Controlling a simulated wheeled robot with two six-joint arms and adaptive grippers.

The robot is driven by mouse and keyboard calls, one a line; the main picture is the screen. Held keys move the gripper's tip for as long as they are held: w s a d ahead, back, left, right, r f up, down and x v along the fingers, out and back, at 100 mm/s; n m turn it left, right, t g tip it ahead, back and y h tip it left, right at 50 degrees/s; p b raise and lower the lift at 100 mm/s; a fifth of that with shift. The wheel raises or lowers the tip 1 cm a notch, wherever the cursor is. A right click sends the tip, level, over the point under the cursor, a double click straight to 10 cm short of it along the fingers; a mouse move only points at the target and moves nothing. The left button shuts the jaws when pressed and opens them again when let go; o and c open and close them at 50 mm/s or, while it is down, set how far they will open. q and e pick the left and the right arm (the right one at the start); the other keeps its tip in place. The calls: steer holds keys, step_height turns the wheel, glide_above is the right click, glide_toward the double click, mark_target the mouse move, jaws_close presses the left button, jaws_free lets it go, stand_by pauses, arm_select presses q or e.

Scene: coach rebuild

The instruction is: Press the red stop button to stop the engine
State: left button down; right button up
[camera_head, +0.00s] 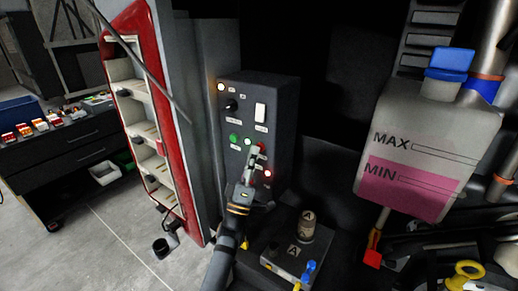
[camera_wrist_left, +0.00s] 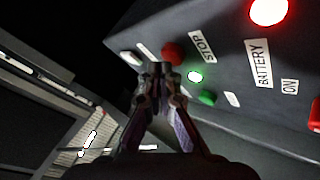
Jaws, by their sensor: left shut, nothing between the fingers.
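The dark control box (camera_head: 272,105) stands upright in the middle of the head view. Its red stop button (camera_head: 262,148) is partly hidden behind my left gripper (camera_head: 254,151). In the left wrist view the red stop button (camera_wrist_left: 172,52) sits beside the STOP label (camera_wrist_left: 202,44). My left gripper (camera_wrist_left: 158,72) is shut and empty, with its tips in front of the panel close to the button. I cannot tell whether they touch it. A small green light (camera_wrist_left: 195,76) is lit, beside a green button (camera_wrist_left: 207,97). My right gripper is not in view.
A tank with pink liquid (camera_head: 408,188) hangs at right.

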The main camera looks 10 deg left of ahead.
arm_select(q)
steer(key=shift+w+d, duration=0.15)
steer(key=shift+w, duration=0.3)
stand_by(0.4)
steer(key=shift+s, duration=0.1)
steer(key=shift+s+a+p, duration=0.3)
steer(key=shift+s+p, duration=0.25)
steer(key=shift+s, duration=0.25)
steer(key=s+p, duration=0.1)
steer(key=s+a+p, duration=0.1)
steer(key=s, duration=0.1)
steer(key=s+p, duration=0.1)
steer(key=shift+s+a, duration=0.35)
stand_by(0.4)
